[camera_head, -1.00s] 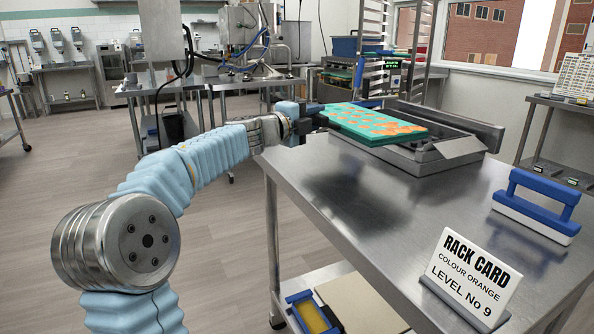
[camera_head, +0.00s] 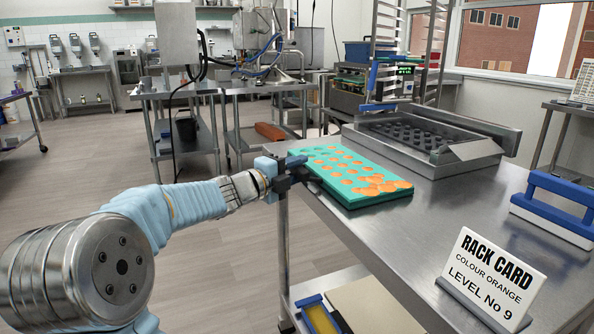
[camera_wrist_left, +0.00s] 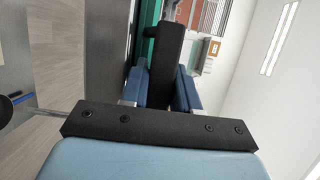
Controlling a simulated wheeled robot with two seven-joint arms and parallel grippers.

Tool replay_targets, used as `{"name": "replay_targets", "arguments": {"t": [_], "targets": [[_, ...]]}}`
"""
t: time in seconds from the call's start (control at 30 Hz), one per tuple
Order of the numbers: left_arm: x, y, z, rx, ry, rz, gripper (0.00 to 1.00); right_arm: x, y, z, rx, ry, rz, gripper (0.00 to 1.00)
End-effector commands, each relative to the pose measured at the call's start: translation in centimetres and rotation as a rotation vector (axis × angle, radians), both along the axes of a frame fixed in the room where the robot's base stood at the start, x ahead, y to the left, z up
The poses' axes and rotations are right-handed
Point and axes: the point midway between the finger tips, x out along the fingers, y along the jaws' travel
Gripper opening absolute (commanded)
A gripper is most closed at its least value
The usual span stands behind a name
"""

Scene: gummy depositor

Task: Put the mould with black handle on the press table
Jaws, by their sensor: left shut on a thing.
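The teal mould (camera_head: 345,179) with orange round pieces in and on it is level, over the left edge of the steel table (camera_head: 425,221). I cannot tell whether it touches the tabletop. My left gripper (camera_head: 286,174) is shut on its black handle (camera_head: 299,170) at the mould's left end. In the left wrist view, the blue fingers (camera_wrist_left: 161,88) sit on both sides of the black handle (camera_wrist_left: 167,55), and a strip of teal shows behind. The right gripper is not in view.
A steel frame with a dark holed plate (camera_head: 413,134) stands behind the mould. A blue-handled tool (camera_head: 556,207) and a rack card (camera_head: 492,274) stand on the right of the table. The tabletop between them and the mould is clear.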

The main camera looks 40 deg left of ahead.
Motion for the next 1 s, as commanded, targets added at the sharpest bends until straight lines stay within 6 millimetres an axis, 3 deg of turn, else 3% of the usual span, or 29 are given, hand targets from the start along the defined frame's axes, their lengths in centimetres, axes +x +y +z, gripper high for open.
{"name": "replay_targets", "arguments": {"t": [0.13, 0.17, 0.23, 0.57, 0.67, 1.0], "targets": [[0.0, 0.0, -0.2, 0.0, -0.002, -0.001, 0.0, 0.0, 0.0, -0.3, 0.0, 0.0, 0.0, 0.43], [0.0, 0.0, -0.3, 0.0, 0.0, 0.0, 0.31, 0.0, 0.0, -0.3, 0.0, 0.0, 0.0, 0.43], [0.0, 0.0, -0.2, 0.0, 0.0, 0.0, 0.4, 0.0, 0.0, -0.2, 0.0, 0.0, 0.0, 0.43], [0.0, 0.0, 0.3, 0.0, 0.0, 0.0, 0.4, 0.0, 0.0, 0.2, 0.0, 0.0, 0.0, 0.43], [-1.2, 0.1, 0.0, 0.002, 0.0, 0.0, 0.4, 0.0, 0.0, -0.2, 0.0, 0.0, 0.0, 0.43], [-8.8, 1.2, 0.0, 0.002, -0.001, 0.003, 0.4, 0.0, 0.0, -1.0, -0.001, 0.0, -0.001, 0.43]]}}
